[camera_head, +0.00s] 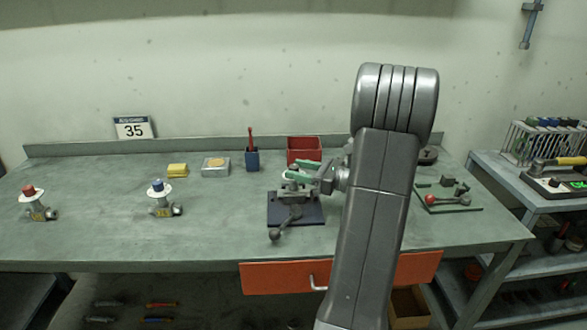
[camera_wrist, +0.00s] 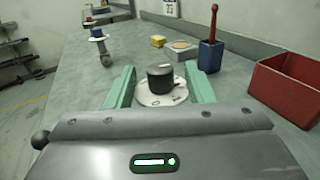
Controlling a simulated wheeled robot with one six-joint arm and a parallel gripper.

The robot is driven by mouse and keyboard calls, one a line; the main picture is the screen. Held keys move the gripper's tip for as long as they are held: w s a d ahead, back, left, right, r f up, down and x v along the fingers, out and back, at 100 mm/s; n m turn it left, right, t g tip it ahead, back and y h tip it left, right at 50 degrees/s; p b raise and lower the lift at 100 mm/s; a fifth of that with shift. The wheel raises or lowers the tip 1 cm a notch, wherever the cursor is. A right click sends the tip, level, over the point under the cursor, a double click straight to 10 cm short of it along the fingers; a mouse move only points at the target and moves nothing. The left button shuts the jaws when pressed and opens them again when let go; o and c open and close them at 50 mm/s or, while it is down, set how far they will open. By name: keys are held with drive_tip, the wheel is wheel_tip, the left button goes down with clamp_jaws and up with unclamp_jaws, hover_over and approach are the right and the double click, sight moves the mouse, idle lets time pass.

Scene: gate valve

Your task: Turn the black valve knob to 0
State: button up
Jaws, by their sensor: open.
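The black valve knob (camera_wrist: 160,78) stands upright on a round white dial (camera_wrist: 161,101) in the wrist view. The dial carries dark marks, too small to read surely, so the knob's setting is unclear. My gripper (camera_wrist: 160,70) is open, with one green finger on each side of the knob and a visible gap to each. In the head view my gripper (camera_head: 303,171) is over the valve on its dark base plate (camera_head: 312,217), and the knob is hidden by the fingers. A ball-ended lever (camera_head: 284,226) sticks out at the front of the valve.
Two other valves, red-capped (camera_head: 36,204) and blue-capped (camera_head: 162,197), stand to the left. Behind are a yellow block (camera_head: 177,171), a blue holder (camera_head: 252,161) and a red bin (camera_head: 304,149). A board with a red-ended lever (camera_head: 449,201) lies right of my arm.

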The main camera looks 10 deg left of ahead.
drive_tip(key=shift+w+a, duration=0.15)
drive_tip(key=shift+a, duration=0.85)
drive_tip(key=c, duration=1)
drive_tip(key=shift+m+t, duration=0.3)
drive_tip(key=shift+t, duration=0.1)
